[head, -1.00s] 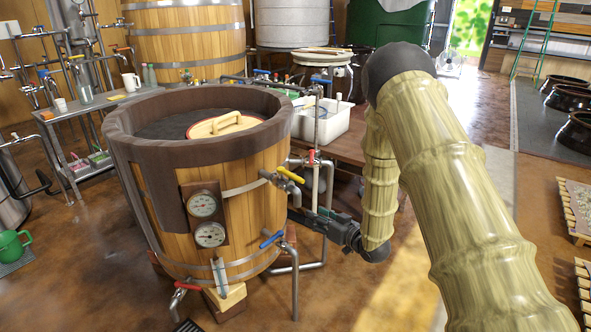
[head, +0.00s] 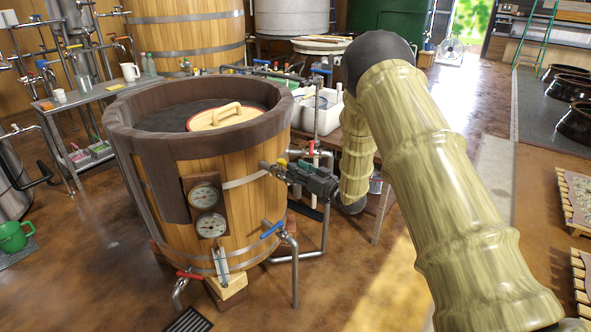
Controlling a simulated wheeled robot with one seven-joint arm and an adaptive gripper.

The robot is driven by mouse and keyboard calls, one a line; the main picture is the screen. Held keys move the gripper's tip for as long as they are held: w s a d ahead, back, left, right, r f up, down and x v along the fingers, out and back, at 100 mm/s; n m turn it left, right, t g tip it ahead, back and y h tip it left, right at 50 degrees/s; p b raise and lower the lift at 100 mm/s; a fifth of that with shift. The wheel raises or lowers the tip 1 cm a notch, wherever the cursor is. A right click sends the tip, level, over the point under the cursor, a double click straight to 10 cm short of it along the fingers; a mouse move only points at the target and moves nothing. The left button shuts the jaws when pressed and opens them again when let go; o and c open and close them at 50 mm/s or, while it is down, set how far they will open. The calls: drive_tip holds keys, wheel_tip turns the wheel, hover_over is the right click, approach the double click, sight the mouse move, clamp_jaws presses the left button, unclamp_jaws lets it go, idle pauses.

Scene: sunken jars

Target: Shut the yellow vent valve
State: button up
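The yellow vent valve (head: 283,162) is on the right side of the wooden vat (head: 245,200), at about mid height. Only a small bit of its yellow handle shows; my gripper hides most of the rest. My gripper (head: 276,170) reaches in from the right, with its dark fingers pointing left at the valve. It is at or very near the handle, but I cannot tell whether it touches. The fingers are too small and overlapped to show whether they are open or shut.
A blue-handled valve (head: 272,229) is below my gripper, and a red-handled one (head: 190,275) is at the vat's foot. Steel pipes (head: 327,220) run close beside the gripper. Two gauges (head: 204,197) are on the vat's front. The floor at front right is clear.

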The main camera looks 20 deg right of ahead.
drive_tip(key=shift+w+a, duration=0.35)
drive_tip(key=shift+w, duration=0.3)
drive_tip(key=shift+c, duration=0.2)
clamp_jaws()
